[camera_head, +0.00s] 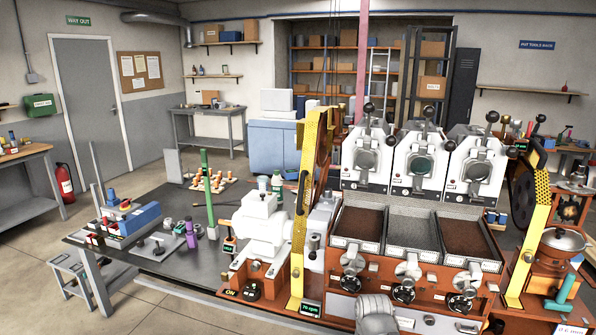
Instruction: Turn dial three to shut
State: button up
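The sample roaster (427,312) stands at right, with three white roasting heads over three trays. Below the trays, its orange front carries three round black dials, each under a silver fitting: a left dial (350,283), a middle dial (403,293) and a right dial (460,303). I cannot read any number on them, so which is dial three is not confirmed; counted from the left it is the right one. The dials' settings are too small to tell. My gripper is not in view, and nothing is seen touching the dials.
A silver cylinder (375,313) stands out low in front of the roaster's left part. Yellow perforated guards (308,200) flank the roaster. A dark table (185,262) with a white machine (262,228) and small items is at left. The floor at lower left is clear beyond a stool (72,265).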

aim_at(469, 292)
jog(key=z, duration=2.1)
jog(key=i, duration=0.65)
jog(key=u, duration=1.1)
